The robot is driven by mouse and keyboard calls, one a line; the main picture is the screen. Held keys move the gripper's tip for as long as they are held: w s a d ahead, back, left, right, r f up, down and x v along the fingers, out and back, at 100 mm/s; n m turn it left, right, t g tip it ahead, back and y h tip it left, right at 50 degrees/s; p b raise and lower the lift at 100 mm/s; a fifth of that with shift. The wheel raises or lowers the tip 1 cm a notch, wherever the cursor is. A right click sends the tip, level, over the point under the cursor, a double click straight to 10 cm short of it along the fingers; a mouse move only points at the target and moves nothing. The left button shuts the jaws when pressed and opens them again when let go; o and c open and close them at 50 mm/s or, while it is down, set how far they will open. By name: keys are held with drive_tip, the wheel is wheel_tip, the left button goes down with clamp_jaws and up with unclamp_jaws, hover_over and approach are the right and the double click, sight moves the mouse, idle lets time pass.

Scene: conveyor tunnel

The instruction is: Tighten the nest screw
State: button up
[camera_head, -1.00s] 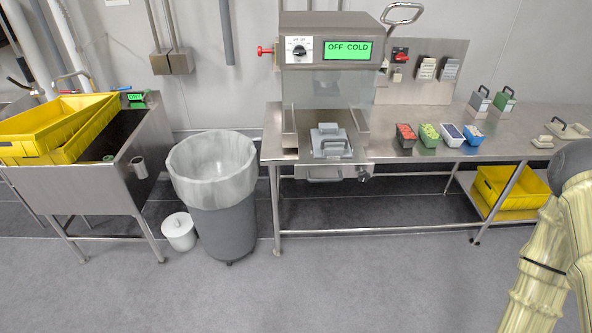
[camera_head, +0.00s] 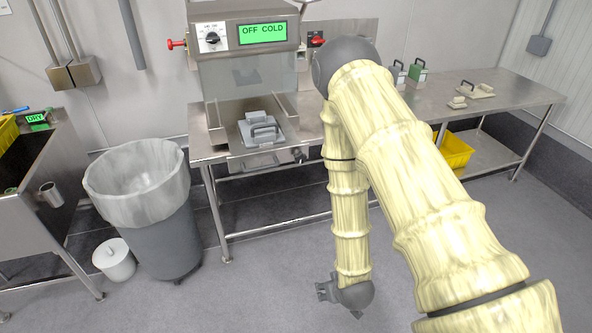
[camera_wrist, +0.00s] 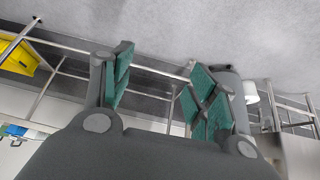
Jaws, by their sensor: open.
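The sealing machine (camera_head: 245,45) stands on the steel table with its display reading OFF COLD. A grey nest with a handled plate (camera_head: 262,132) sits in its open front. A small dark knob (camera_head: 299,156), which looks like the nest screw, sticks out below the nest's right front corner. My gripper (camera_head: 322,291) hangs low in front of the table, below and right of the knob, well apart from it. In the wrist view my gripper (camera_wrist: 160,68) is open, with green pads and nothing between them. I cannot make out the knob in the wrist view.
A lined grey bin (camera_head: 150,215) and a small white bucket (camera_head: 113,259) stand left of the table. The table's legs and lower rail (camera_head: 270,229) are behind my arm. Handled blocks (camera_head: 418,70) sit at the back right. Floor in front is clear.

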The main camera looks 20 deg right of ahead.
drive_tip(key=w+r+t+b, duration=0.2)
drive_tip(key=w+t+b, duration=0.15)
drive_tip(key=w, duration=0.75)
drive_tip(key=n+t+b, duration=0.2)
drive_tip(key=t+b, duration=0.6)
drive_tip(key=b, duration=0.1)
approach(301, 159)
drive_tip(key=shift+y, duration=0.4)
drive_tip(key=w, duration=1.1)
drive_tip(key=shift+p, duration=0.4)
drive_tip(key=shift+s, duration=0.1)
drive_tip(key=shift+c, duration=0.4)
drive_tip(key=c, duration=0.9)
